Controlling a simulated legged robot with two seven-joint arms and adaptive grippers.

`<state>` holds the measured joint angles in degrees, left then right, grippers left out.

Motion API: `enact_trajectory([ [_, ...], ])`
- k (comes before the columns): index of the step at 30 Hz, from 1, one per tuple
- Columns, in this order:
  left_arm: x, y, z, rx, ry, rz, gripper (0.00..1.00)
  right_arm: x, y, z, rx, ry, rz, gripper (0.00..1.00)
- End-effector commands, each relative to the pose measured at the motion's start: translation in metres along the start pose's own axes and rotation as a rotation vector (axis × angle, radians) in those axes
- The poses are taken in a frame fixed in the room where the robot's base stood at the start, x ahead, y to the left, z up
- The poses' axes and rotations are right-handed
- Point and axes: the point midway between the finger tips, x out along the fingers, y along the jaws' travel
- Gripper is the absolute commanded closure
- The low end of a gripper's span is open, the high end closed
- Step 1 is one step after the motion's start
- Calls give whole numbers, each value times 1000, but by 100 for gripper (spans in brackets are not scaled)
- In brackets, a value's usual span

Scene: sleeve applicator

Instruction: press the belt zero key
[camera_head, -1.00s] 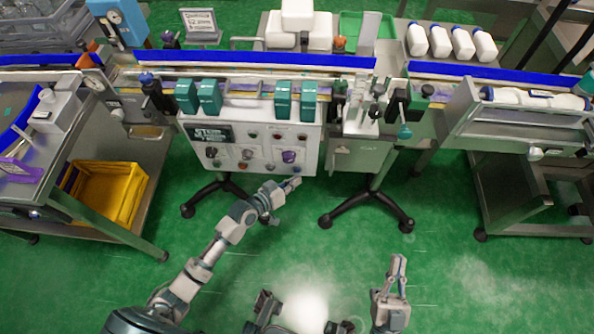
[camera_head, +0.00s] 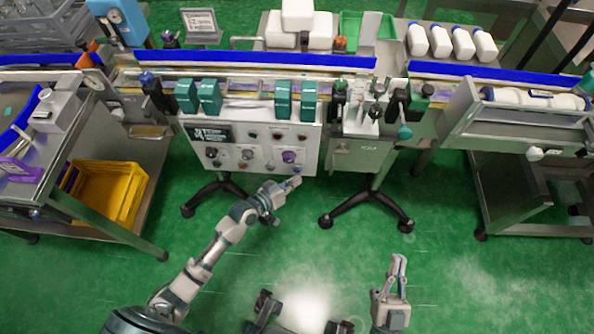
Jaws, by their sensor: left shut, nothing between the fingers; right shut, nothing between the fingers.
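The control panel (camera_head: 226,160) is a pale upright face below the conveyor. It carries a small dark display (camera_head: 208,134), several knobs and keys, and a purple knob (camera_head: 289,156). I cannot read which key is the belt zero key. My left gripper (camera_head: 297,181) is shut and empty, just in front of the panel's lower right part, below the purple knob. I cannot tell whether it touches the panel. My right gripper (camera_head: 399,260) is shut and empty, low over the floor, well away from the panel.
The conveyor (camera_head: 250,59) runs along the back, with teal blocks (camera_head: 208,98) above the panel. A wheeled stand leg (camera_head: 370,200) is right of my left gripper. A yellow bin (camera_head: 110,190) is at left, white bottles (camera_head: 440,42) at back right.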

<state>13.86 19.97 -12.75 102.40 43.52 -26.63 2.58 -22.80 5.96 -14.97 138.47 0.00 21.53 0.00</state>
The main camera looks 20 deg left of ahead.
Motion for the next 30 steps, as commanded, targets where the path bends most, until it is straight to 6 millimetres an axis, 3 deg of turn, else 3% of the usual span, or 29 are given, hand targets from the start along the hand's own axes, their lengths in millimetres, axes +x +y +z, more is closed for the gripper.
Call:
enact_trajectory([
  [30,8,-5,-7,0,0,0,100,0,0,0,1,0,0,100],
])
